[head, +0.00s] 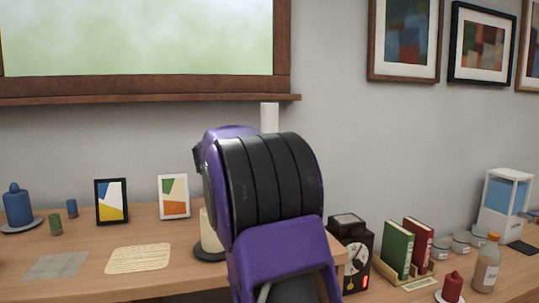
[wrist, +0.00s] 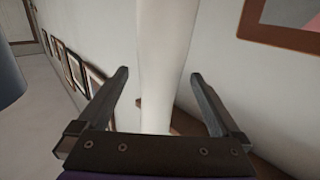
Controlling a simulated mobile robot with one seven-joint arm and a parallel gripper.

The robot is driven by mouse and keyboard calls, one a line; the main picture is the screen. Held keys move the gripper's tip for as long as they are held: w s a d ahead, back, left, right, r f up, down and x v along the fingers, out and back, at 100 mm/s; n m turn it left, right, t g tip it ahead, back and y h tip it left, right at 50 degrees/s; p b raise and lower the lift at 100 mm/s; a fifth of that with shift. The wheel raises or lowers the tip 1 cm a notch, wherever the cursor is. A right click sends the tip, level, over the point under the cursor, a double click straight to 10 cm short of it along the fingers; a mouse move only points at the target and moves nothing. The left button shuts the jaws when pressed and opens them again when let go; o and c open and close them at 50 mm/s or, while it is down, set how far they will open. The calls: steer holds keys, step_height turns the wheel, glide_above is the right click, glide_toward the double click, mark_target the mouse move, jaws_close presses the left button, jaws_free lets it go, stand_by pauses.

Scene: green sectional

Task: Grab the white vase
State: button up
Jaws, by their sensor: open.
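The white vase (wrist: 163,45) is a tall, smooth, pale column in the wrist view. It runs from the top edge down between the two fingers of my gripper (wrist: 159,76). The gripper is open, with one finger on each side of it and visible gaps on both sides. In the head view a narrow white top (head: 269,117), apparently the same vase, shows above my purple and black arm. My arm hides the rest of it and hides my gripper there.
Left of my arm on the wooden desk (head: 205,278) are a cream cylinder on a dark base (head: 212,235), two small picture frames (head: 174,197) and a blue jar (head: 16,207). To the right are a black clock (head: 354,253), books (head: 398,248) and a bottle (head: 486,265).

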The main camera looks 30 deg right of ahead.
steer(key=p+x, duration=0.3)
steer(key=x, duration=0.4)
steer(key=shift+w+d+r, duration=0.15)
steer(key=shift+r, duration=0.1)
steer(key=shift+c, duration=0.2)
jaws_close()
steer(key=shift+r, duration=0.15)
